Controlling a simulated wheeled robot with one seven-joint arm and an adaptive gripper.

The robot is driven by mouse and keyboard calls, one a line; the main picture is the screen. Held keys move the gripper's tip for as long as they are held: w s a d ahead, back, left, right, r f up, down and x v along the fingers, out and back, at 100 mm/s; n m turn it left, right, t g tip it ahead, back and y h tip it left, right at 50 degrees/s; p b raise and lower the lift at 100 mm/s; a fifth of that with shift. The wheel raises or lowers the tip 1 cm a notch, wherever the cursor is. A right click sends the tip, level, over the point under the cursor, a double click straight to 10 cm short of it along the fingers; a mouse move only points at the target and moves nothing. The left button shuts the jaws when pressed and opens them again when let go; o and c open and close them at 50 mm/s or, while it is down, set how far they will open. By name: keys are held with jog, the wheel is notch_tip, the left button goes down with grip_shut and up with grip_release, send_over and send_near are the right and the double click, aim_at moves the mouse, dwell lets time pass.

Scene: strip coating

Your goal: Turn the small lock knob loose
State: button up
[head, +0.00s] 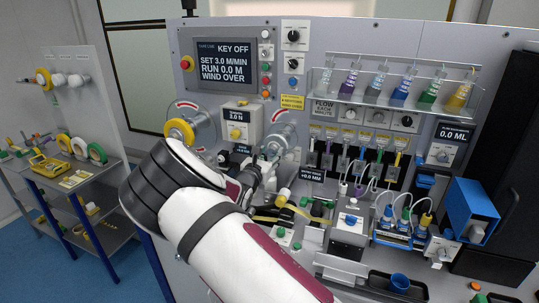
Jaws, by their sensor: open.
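My white and black arm reaches from the bottom up to the coating machine, and my gripper (266,178) is at its middle, just beyond the wrist. The gripper is small and partly hidden by my arm; its jaws are open. I cannot pick out the small lock knob for certain; it may be behind the gripper or wrist. A cream knob-like part with yellow (284,196) lies just right of the gripper. I cannot tell whether the gripper touches anything.
Reels (180,131) stand left of the gripper. A screen (224,61) reads KEY OFF. A small display (311,175) reads +0.0 MM. Bottles (401,88) line a shelf above syringes and tubing. A blue box (471,211) stands at right. A trolley (73,180) is at left.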

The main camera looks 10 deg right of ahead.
grip_shut()
jog(key=shift+n, duration=0.3)
jog(key=n, duration=0.3)
jog(key=shift+n, duration=0.4)
jog(key=n, duration=0.4)
jog(key=shift+w+n, duration=0.1)
jog(key=shift+n, duration=0.2)
jog(key=n, duration=0.6)
jog(key=shift+f, duration=0.1)
jog(key=n+b, duration=0.1)
jog(key=n, duration=0.5)
jog(key=shift+n, duration=0.4)
